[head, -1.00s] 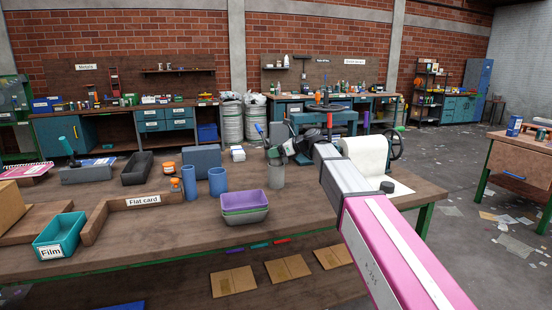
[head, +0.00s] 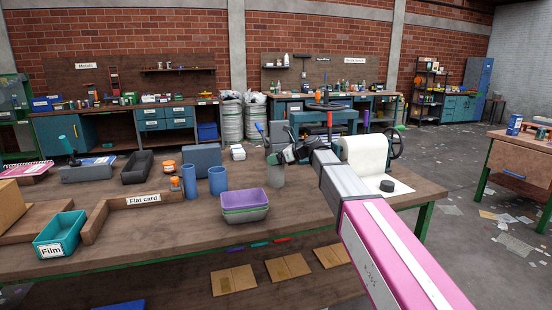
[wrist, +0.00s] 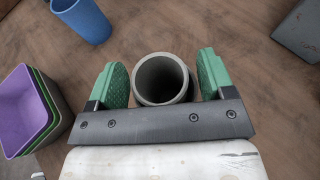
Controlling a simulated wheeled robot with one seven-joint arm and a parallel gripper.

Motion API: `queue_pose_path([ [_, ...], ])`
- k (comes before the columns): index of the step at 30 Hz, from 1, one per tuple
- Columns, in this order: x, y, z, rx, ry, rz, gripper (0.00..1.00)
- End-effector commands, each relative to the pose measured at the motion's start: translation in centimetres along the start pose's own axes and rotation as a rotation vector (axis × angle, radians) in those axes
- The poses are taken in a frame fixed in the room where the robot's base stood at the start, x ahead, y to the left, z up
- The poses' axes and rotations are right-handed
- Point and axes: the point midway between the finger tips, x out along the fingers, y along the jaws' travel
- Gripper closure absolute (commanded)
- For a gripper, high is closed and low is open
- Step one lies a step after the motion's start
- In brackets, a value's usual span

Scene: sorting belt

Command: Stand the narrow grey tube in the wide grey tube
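A grey tube (head: 277,178) stands upright on the table, behind and right of the stacked bins. In the wrist view its round open mouth (wrist: 161,78) faces me between my fingers. My gripper (wrist: 164,80) is open, with one green finger on each side of the tube and a small gap on both sides. In the head view my gripper (head: 274,158) is at the tube's upper end and hides part of it. I see only one grey tube clearly and cannot tell whether it is the narrow or the wide one. The inside of its mouth is shadowed.
Blue tubes (head: 217,181) stand to the left, one also in the wrist view (wrist: 82,18). Purple, green and grey stacked bins (head: 244,203) are close in front.

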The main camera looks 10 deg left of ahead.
Motion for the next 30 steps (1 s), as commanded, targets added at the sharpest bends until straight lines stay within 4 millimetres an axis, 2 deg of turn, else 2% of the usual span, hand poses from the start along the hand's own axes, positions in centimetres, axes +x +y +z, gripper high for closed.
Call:
queue_pose_path([
  [7,-0.3,0.0,0.8,0.000,0.000,0.000,0.25],
  [21,-9.3,0.1,0.6,0.001,0.000,-0.002,0.25],
  [25,-11.1,0.0,0.6,0.000,0.000,-0.001,0.25],
  [30,-12.1,0.0,0.6,0.000,0.000,-0.001,0.25],
])
